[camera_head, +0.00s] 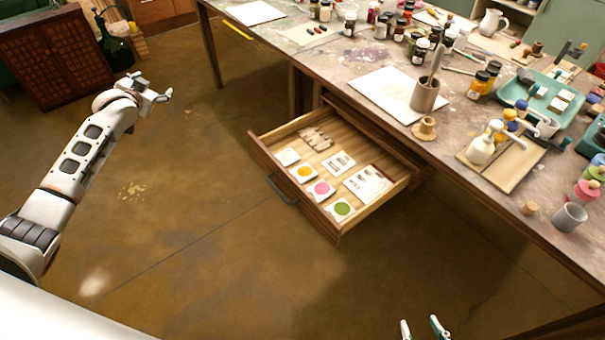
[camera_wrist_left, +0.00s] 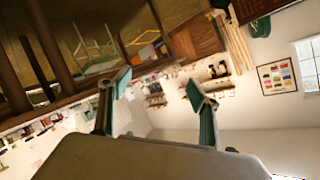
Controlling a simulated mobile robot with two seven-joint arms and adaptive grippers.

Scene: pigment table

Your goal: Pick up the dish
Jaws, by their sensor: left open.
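Several small square white dishes lie in the open drawer: a plain white one (camera_head: 288,157), one with orange (camera_head: 304,173), one with pink (camera_head: 321,189) and one with green (camera_head: 341,209). I cannot tell which one the task means. My left gripper (camera_head: 155,87) is open and empty, over the floor well left of the drawer. Its spread fingers also show in the left wrist view (camera_wrist_left: 158,90), with no dish between them. My right gripper (camera_head: 422,328) shows only its fingertips at the bottom edge, apart, with nothing seen between them.
The drawer (camera_head: 262,150) sticks out from under the cluttered worktable (camera_head: 355,62), its handle (camera_head: 282,191) facing the floor. Cards and a brown slotted piece (camera_head: 316,138) share it. A teal tray (camera_head: 518,92) and jars stand on the table. Floor left of the drawer is clear.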

